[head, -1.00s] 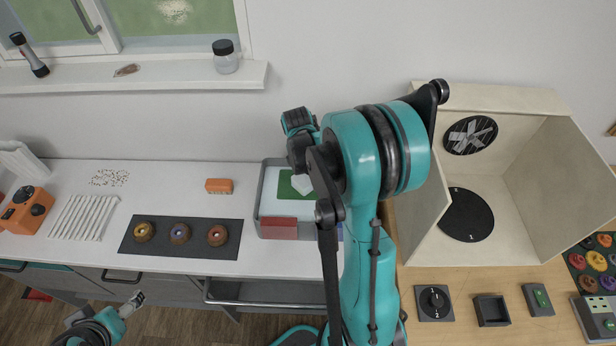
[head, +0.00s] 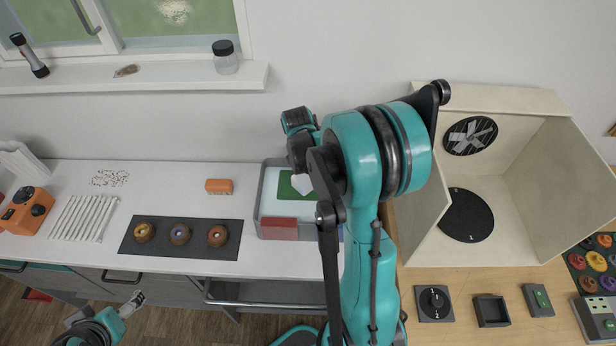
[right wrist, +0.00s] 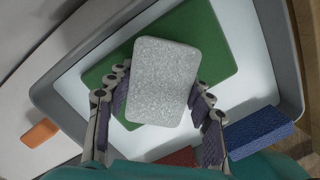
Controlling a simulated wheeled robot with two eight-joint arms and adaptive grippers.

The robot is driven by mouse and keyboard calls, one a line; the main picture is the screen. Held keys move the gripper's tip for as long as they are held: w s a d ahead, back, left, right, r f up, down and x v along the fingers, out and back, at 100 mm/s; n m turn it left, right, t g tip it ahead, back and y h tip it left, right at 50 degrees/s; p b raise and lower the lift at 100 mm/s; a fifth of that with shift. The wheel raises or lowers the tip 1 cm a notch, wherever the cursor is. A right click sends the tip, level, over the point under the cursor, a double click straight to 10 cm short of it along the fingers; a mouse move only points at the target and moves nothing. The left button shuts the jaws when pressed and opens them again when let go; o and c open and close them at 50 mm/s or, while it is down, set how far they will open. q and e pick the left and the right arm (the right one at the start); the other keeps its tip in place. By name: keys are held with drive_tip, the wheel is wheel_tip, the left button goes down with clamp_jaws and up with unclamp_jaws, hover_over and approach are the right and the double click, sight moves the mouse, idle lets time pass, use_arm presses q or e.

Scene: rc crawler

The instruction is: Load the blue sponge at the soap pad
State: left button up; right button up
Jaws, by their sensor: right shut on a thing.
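My right gripper (right wrist: 161,102) is shut on a pale grey speckled block (right wrist: 165,80), with a finger on each side of it, over the green pad (right wrist: 222,40). The block also shows as a white patch in the head view (head: 302,184), where my arm hides most of the gripper. The blue sponge (right wrist: 258,130) lies in the grey tray (right wrist: 286,55), to the right of the gripper in the right wrist view. In the head view my arm hides most of it. My left gripper (head: 137,298) is low at the left, apart from the counter things; its jaw opening is unclear.
A red block (head: 279,228) is at the tray's front. An orange sponge (head: 219,186) lies left of the tray. A dark mat (head: 160,249) holds three donuts. An open beige box (head: 520,190) stands right of my right arm. Counter between mat and tray is clear.

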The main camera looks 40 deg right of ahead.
sight(308, 175)
drive_tip(key=shift+r+p, duration=2.2)
drive_tip(key=shift+r, duration=1.15)
